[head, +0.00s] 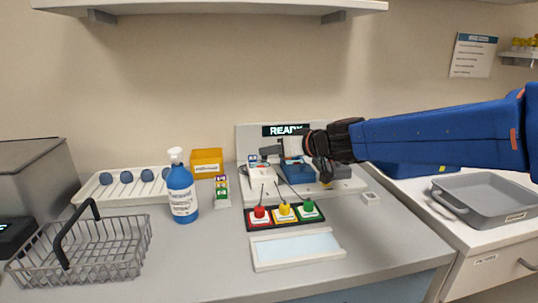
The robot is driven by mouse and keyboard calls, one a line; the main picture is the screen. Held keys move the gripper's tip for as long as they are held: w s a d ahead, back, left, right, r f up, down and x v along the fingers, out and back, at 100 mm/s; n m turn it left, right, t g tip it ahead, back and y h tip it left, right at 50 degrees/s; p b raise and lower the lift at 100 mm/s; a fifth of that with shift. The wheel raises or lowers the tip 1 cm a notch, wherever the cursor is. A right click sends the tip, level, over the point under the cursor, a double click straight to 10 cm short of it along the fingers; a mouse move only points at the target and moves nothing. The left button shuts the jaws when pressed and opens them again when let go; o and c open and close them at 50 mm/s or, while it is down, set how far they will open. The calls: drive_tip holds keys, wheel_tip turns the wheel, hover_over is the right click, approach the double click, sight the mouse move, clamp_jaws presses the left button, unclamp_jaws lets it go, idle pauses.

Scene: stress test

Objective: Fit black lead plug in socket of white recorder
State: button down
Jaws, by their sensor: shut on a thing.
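My gripper (284,149) reaches in from the right, in front of the READY panel. It is shut on a small dark piece (270,150), which looks like the black lead plug, though it is too small to be sure. A white unit with a blue label, seemingly the white recorder (262,179), stands on the pale base just below and left of the gripper. Its socket cannot be made out. I cannot tell whether the dark piece touches the unit. A blue block (297,173) stands beside it, partly under the gripper.
A black holder with red (260,213), yellow (284,210) and green (308,207) pieces stands in front, thin leads rising from it. A white tray (262,263) lies nearer. A blue bottle (181,190), yellow bin (207,157) and wire basket (90,250) stand left.

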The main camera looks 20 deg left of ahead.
wheel_tip(320, 180, up, 9)
drive_tip(key=shift+n+t, duration=0.5)
drive_tip(key=shift+n, duration=0.3)
drive_tip(key=shift+s+f, duration=0.15)
drive_tip(key=shift+f, duration=1.1)
drive_tip(key=shift+s+f, duration=0.2)
drive_tip(key=shift+f, duration=1.05)
drive_tip(key=shift+s+f, duration=0.15)
drive_tip(key=shift+f, duration=1.1)
drive_tip(key=shift+f, duration=1.05)
drive_tip(key=c, duration=2)
unclamp_jaws()
drive_tip(key=shift+a+r, duration=0.1)
drive_tip(key=shift+r, duration=0.05)
drive_tip(key=shift+r, duration=1.85)
